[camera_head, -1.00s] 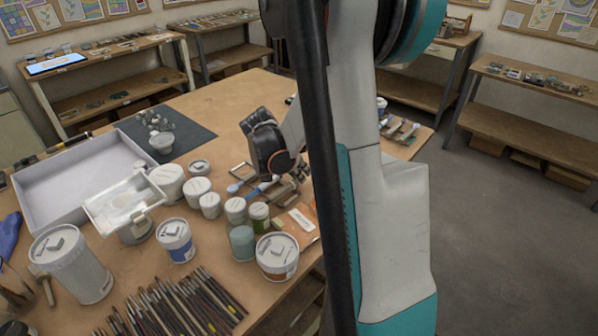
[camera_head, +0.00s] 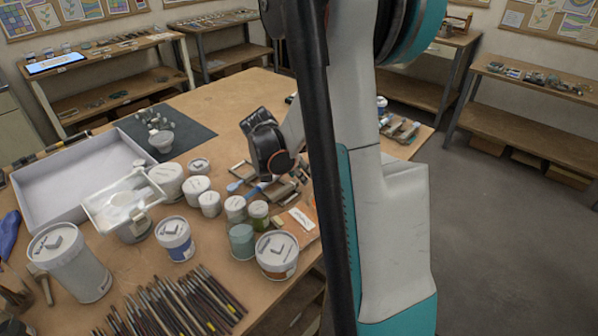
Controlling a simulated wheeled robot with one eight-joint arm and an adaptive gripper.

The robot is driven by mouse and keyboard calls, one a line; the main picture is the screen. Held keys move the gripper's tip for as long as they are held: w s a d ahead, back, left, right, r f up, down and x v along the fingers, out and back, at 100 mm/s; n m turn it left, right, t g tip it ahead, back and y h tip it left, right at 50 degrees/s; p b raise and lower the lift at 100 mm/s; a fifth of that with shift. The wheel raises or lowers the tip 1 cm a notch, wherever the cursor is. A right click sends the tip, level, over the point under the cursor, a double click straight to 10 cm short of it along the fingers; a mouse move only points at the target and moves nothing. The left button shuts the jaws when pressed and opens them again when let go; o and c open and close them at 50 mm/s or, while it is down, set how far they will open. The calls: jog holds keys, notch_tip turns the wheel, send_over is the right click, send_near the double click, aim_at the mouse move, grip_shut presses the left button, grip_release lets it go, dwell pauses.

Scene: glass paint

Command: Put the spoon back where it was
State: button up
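My arm reaches down over the workbench (camera_head: 235,95), and its dark wrist shows right of the jars. My gripper (camera_head: 285,187) is low over the bench, among small wooden-framed tools. Its fingers are small and partly hidden by my arm, so I cannot tell whether they are open or shut. A blue-handled utensil (camera_head: 251,191), possibly the spoon, lies just left of the gripper. I cannot tell whether the gripper touches it. Another small blue piece (camera_head: 234,186) is beside it.
Lidded white and green jars (camera_head: 242,241) crowd the bench left of my gripper. Many brushes (camera_head: 185,305) lie at the front. An empty grey tray (camera_head: 75,175) and a dark mat (camera_head: 190,133) lie further left. The far middle of the bench is clear.

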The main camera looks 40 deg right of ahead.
dwell(0.3)
jog(key=v, duration=1.2)
